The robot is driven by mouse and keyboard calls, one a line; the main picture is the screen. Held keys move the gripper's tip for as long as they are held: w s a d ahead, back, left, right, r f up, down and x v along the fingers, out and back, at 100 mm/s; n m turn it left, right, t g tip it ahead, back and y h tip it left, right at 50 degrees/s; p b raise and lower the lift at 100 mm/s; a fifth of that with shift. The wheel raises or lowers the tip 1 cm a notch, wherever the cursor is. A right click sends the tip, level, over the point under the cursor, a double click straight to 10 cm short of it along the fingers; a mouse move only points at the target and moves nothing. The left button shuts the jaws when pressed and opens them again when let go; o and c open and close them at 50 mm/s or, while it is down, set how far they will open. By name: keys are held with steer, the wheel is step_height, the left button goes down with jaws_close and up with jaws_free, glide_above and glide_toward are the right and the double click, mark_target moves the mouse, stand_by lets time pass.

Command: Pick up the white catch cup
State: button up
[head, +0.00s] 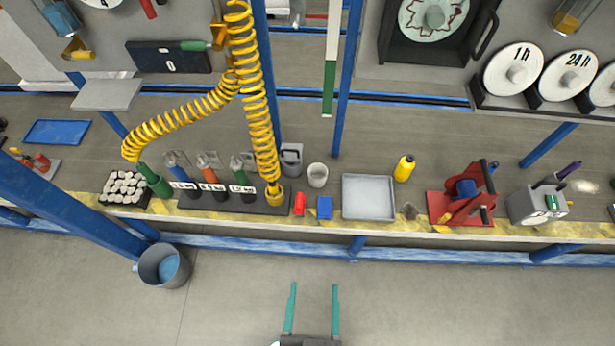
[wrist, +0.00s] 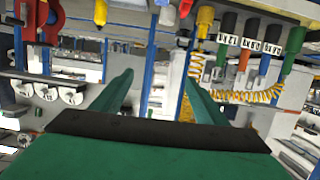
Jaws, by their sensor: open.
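The white catch cup (head: 317,175) stands upright on the workbench in the head view, between a grey holder on its left and a grey tray on its right. In the wrist view, which looks upside down, a small pale shape near the top edge appears to be the same cup (wrist: 168,16). My gripper (head: 314,287) is in front of the bench, over the floor, well apart from the cup. Its two green fingers are spread with nothing between them. They also show in the wrist view (wrist: 158,82).
A yellow coiled hose (head: 258,110) hangs left. A blue post (head: 345,80) rises behind. The floor before the bench is clear near my gripper.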

steer(key=w+d+f, duration=0.1)
steer(key=w+f, duration=0.6)
steer(key=f, duration=0.2)
steer(key=n+g+y, duration=0.2)
steer(key=y, duration=0.1)
glide_toward(316, 169)
steer(key=v, duration=0.4)
steer(key=shift+s+r, duration=0.2)
steer(key=shift+r, duration=0.15)
steer(key=shift+w, duration=0.3)
steer(key=x, duration=0.4)
steer(key=shift+w+f, duration=0.1)
steer(key=shift+w, duration=0.1)
steer(key=shift+f+x, duration=0.2)
steer(key=shift+x, duration=2.9)
steer(key=shift+s, duration=0.1)
steer(key=c, duration=0.8)
